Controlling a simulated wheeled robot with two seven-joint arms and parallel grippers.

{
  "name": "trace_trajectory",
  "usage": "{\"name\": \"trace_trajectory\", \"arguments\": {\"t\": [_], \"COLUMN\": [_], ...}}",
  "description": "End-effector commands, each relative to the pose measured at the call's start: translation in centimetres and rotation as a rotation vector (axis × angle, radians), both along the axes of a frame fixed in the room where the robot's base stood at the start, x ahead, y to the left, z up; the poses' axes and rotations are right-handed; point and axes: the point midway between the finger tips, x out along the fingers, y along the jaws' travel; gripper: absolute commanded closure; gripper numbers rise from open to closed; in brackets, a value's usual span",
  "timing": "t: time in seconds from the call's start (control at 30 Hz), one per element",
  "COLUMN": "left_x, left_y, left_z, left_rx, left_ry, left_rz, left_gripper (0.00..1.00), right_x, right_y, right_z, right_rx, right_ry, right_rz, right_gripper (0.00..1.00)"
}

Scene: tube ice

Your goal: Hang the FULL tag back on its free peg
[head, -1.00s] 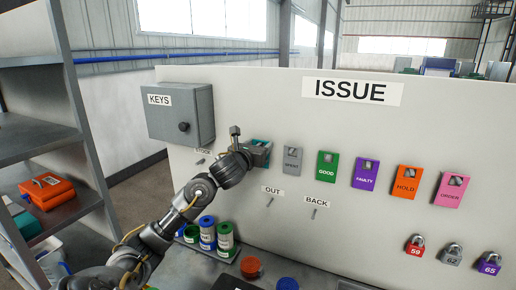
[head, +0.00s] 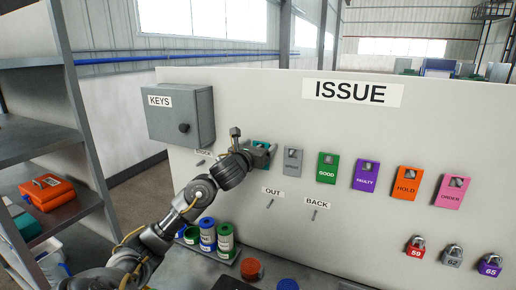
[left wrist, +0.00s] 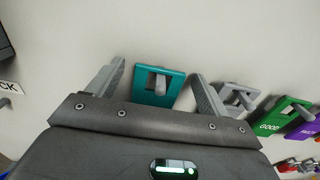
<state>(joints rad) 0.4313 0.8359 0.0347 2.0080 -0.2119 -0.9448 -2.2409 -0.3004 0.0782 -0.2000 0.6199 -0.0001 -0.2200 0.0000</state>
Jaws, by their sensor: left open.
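A teal tag (head: 261,144) is on the board at the left end of the tag row, partly behind my left gripper (head: 263,152). In the left wrist view the teal tag (left wrist: 150,94) is against the board, with a grey peg through its slot. My left gripper (left wrist: 160,75) is open, with one finger on each side of the tag and a gap between. The tag's lettering is hidden, so I cannot read whether it says FULL. My right gripper is not in view.
Right of it hang a grey tag (head: 292,161), a green GOOD tag (head: 327,167), a purple FAULTY tag (head: 365,175), an orange HOLD tag (head: 407,181) and a pink ORDER tag (head: 453,190). A KEYS box (head: 180,115) is upper left. Padlocks (head: 453,255) hang lower right.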

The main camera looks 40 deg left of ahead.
Motion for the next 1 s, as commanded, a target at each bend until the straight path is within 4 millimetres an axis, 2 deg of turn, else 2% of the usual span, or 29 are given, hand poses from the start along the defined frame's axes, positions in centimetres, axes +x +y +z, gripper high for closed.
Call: {"name": "trace_trajectory", "arguments": {"t": [0.17, 0.37, 0.6, 0.8, 1.0], "left_x": [-1.3, -5.1, -8.9, -10.2, -10.3], "left_y": [-0.4, -1.5, -2.7, -3.2, -3.2], "left_z": [-0.1, -0.2, -0.1, 0.0, 0.0], "left_rx": [0.003, 0.008, 0.006, 0.002, 0.000], "left_ry": [-0.001, 0.001, 0.003, 0.001, 0.000], "left_rz": [-0.001, 0.000, 0.001, 0.000, 0.000], "left_gripper": [0.21, 0.21, 0.21, 0.21, 0.21], "right_x": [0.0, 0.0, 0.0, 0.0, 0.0], "right_y": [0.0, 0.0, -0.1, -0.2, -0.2], "right_z": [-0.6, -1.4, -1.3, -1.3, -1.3], "right_rx": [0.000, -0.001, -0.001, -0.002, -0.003], "right_ry": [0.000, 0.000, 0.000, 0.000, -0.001], "right_rz": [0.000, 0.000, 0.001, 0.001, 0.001], "right_gripper": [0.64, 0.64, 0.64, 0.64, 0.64]}}
